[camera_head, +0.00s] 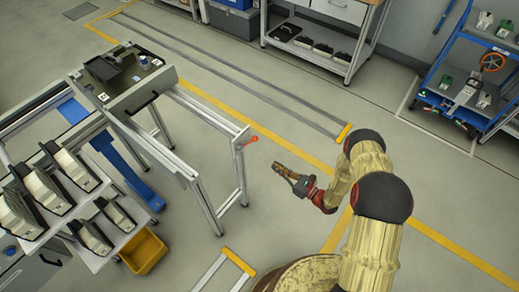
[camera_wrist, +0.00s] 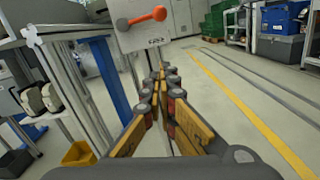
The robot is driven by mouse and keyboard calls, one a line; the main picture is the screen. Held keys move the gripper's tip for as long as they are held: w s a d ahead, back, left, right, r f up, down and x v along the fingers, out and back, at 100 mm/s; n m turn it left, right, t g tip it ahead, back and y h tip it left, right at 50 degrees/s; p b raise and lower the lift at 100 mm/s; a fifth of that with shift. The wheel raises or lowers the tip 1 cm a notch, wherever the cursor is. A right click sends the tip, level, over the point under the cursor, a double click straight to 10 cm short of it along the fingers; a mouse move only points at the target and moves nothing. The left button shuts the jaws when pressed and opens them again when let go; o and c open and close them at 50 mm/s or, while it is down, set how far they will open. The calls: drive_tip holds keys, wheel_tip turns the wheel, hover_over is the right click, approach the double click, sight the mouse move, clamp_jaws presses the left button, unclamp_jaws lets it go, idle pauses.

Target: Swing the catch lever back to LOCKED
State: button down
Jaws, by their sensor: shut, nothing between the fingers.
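The catch lever (camera_head: 250,140) is a short red handle at the near right end of the pallet line's frame. In the wrist view the lever (camera_wrist: 145,17) runs from a grey pivot on the left to a red knob on the right, tilted slightly up. It sits on a pale plate (camera_wrist: 152,41) with small lettering I cannot read. My gripper (camera_head: 276,168) is shut and empty, to the right of the lever and apart from it. In the wrist view my gripper's fingertips (camera_wrist: 160,72) meet below the knob.
The metal line frame (camera_head: 212,118) carries a dark pallet (camera_head: 122,72) at its far end. A rack of white-and-black parts (camera_head: 60,190) and a yellow bin (camera_head: 143,250) stand at left. A blue cart (camera_head: 462,88) and shelf stand at the back. Floor around my gripper is clear.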

sight(248, 143)
drive_tip(key=w+a+r+b, duration=0.2)
drive_tip(key=w+a+r, duration=0.2)
drive_tip(key=w+a, duration=0.3)
drive_tip(key=shift+a+r, duration=0.2)
drive_tip(key=shift+a, duration=0.35)
drive_tip(key=shift+w, duration=0.15)
drive_tip(key=shift+w+r+n+b, duration=0.1)
drive_tip(key=shift+r+n+b, duration=0.15)
drive_tip(key=shift+n+b, duration=0.25)
